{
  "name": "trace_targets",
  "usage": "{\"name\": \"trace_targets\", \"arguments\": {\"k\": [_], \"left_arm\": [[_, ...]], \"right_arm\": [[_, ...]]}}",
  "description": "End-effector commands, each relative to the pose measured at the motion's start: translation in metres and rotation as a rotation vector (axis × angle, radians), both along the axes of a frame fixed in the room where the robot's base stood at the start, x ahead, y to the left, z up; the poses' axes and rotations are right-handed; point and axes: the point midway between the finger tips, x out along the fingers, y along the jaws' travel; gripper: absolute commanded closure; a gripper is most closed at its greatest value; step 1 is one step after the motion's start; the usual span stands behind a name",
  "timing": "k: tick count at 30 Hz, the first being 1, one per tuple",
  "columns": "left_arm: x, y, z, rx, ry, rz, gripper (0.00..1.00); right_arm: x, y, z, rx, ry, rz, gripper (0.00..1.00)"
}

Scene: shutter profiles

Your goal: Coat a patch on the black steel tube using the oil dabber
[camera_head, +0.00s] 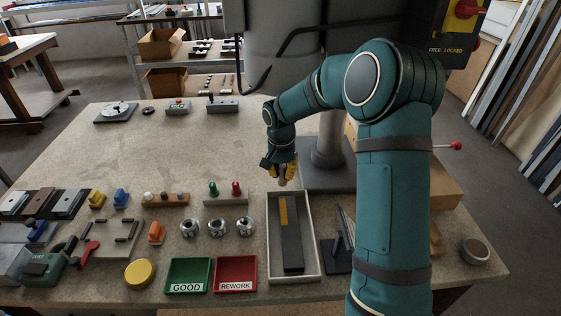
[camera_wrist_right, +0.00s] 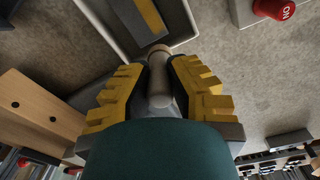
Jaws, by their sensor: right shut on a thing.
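A black bar-shaped piece (camera_head: 291,245), which I take for the black steel tube, lies lengthwise in a pale tray (camera_head: 272,262). A yellow strip (camera_head: 283,211) runs along its far left part. My right gripper (camera_head: 282,178) is just beyond the tray's far end. In the wrist view its yellow ribbed fingers (camera_wrist_right: 160,85) are shut on a grey rod with a tan end, which looks like the oil dabber (camera_wrist_right: 160,82). The dabber's end points toward the tray, and I see no contact with the black piece (camera_wrist_right: 128,18). My left gripper is out of view.
Green GOOD (camera_head: 187,261) and red REWORK (camera_head: 235,261) bins stand left of the tray. Metal rings (camera_head: 217,228) and a peg block (camera_head: 226,199) sit behind them. A dark stand (camera_head: 337,255) is right of the tray. The table's far left is mostly clear.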

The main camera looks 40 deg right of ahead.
Motion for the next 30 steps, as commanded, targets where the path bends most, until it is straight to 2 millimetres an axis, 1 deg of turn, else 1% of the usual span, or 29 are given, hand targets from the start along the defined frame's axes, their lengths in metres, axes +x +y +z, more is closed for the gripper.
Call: {"name": "trace_targets", "arguments": {"k": [1,3,7,24,26,27,29,30], "left_arm": [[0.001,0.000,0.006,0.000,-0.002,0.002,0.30],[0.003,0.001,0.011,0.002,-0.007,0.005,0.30],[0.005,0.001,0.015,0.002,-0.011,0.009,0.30],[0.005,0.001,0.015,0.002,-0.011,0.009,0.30],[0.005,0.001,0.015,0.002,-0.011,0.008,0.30],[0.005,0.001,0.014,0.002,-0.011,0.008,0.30],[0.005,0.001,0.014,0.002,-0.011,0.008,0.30],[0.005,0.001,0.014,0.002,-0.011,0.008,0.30]], "right_arm": [[0.000,-0.001,0.008,-0.001,-0.001,0.000,1.00],[0.000,-0.002,0.014,0.000,0.000,0.000,1.00],[-0.001,-0.004,0.020,0.000,0.000,0.001,1.00],[-0.001,-0.004,0.020,0.000,0.000,0.003,1.00],[-0.001,0.000,0.019,0.000,0.001,0.018,1.00],[-0.002,0.006,0.018,0.000,0.002,0.040,1.00],[-0.004,0.020,0.015,-0.001,0.001,0.095,1.00],[-0.007,0.033,0.012,-0.002,0.004,0.147,1.00]]}}
